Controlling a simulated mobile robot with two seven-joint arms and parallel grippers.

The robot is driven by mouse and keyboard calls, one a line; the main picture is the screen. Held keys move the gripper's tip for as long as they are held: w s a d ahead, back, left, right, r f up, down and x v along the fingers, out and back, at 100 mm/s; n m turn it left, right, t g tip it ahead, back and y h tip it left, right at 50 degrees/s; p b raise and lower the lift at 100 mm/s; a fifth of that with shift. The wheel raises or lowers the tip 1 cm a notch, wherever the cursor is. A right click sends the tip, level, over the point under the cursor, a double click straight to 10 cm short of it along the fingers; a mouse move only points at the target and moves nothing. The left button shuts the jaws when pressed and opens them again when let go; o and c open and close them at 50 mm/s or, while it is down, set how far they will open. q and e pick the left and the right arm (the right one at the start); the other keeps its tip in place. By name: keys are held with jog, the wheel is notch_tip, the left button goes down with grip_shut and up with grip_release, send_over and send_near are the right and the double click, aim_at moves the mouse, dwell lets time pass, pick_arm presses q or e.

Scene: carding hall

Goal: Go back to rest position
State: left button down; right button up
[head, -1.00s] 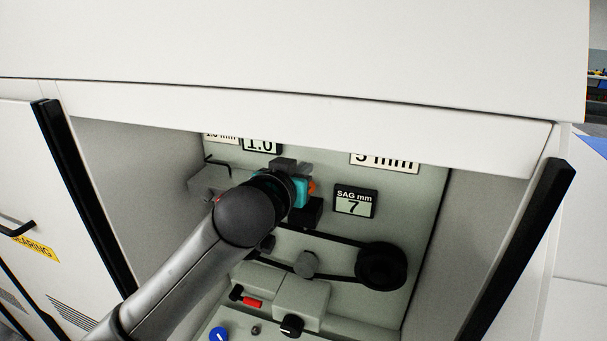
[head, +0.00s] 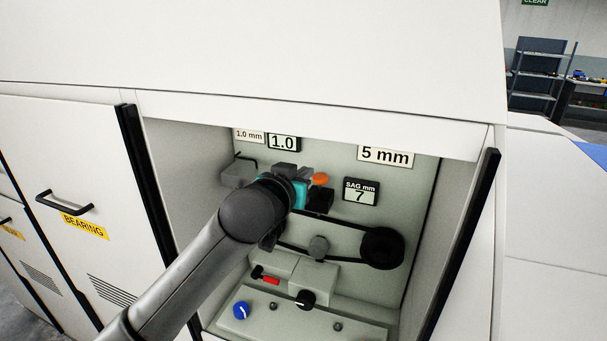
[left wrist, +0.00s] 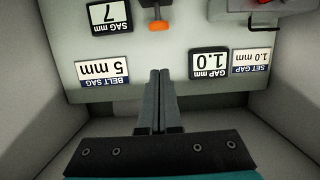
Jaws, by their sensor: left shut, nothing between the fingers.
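My left arm reaches into the open bay of the white machine, and its gripper (head: 290,170) is near the back panel (head: 415,185), largely hidden behind my own wrist in the head view. In the left wrist view the left gripper's two dark fingers (left wrist: 160,75) are pressed together with nothing between them. They point toward the panel, which appears upside down there. An orange knob (head: 320,179) is just right of the gripper in the head view; it also shows ahead of the fingertips in the left wrist view (left wrist: 159,27). My right gripper is not in view.
The bay has side walls and dark door edges (head: 465,245). Below the gripper are a belt with a black pulley (head: 381,248), a red-handled lever (head: 270,281), a black knob (head: 305,299) and a blue knob (head: 240,310). Displays read 1.0 (head: 284,143) and SAG 7 (head: 360,191).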

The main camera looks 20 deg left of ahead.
pick_arm(q)
jog(key=s+f+m+g, duration=0.1)
jog(key=s+f+g, duration=0.5)
jog(key=s+f, duration=0.9)
jog(key=s+f+g, duration=0.6)
jog(key=s+f, duration=0.5)
jog(key=s, duration=0.8)
jog(key=s+f+g+b, duration=0.1)
jog(key=s+f+b, duration=0.2)
jog(key=f+b, duration=2.2)
jog(key=s+f, duration=0.5)
jog(key=f, duration=0.6)
jog(key=s+a+f+g+p, duration=0.1)
jog(key=s+f, duration=0.4)
jog(key=f, duration=0.7)
jog(key=s+a+f, duration=0.1)
jog(key=s+f, duration=0.4)
jog(key=f, duration=0.7)
jog(key=shift+m+y, duration=0.4)
jog(key=shift+s+a, duration=0.1)
jog(key=shift+s, duration=0.05)
